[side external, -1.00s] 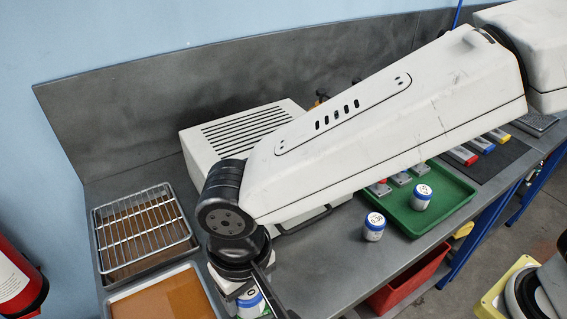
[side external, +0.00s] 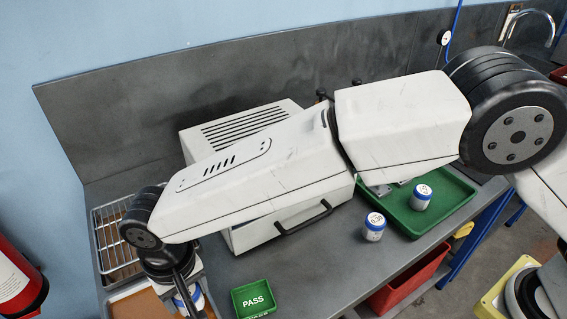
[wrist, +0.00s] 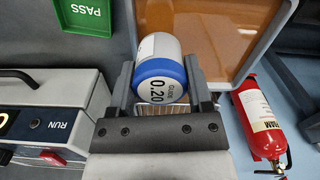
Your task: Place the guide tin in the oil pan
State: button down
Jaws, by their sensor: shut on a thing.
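The guide tin (wrist: 160,80) is a white cylinder with a blue-rimmed lid marked GUIDE 0.20. My gripper (wrist: 160,85) is shut on it, one finger on each side. In the side view the tin (side external: 190,300) is partly hidden by my wrist, near the bottom edge. A shallow pan (wrist: 262,22) with brown liquid lies beyond and right of the tin in the wrist view; the tin overlaps its left side in the picture. In the side view this pan (side external: 128,307) is mostly hidden and cut off. I cannot tell the tin's height above it.
A second brown tray under a wire rack (side external: 108,240) lies behind. A green PASS tray (side external: 254,297) lies to the right. A white machine (side external: 290,232) with a handle, another tin (side external: 374,228) and a green tray (side external: 445,215) holding a tin (side external: 421,197) stand farther right.

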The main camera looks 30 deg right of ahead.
aim_at(178, 308)
jog(key=shift+w+a+f, duration=0.35)
jog(key=shift+f, duration=0.2)
jog(key=shift+w+a+f, duration=0.3)
jog(key=shift+a+f, duration=0.05)
jog(key=shift+f, duration=0.2)
jog(key=shift+w+a+f, duration=0.35)
jog(key=shift+f, duration=0.2)
jog(key=shift+w+a+f, duration=0.15)
jog(key=shift+f, duration=1.65)
jog(key=shift+f, duration=0.2)
grip_release()
jog(key=shift+r, duration=0.2)
notch_tip(178, 308, up, 12)
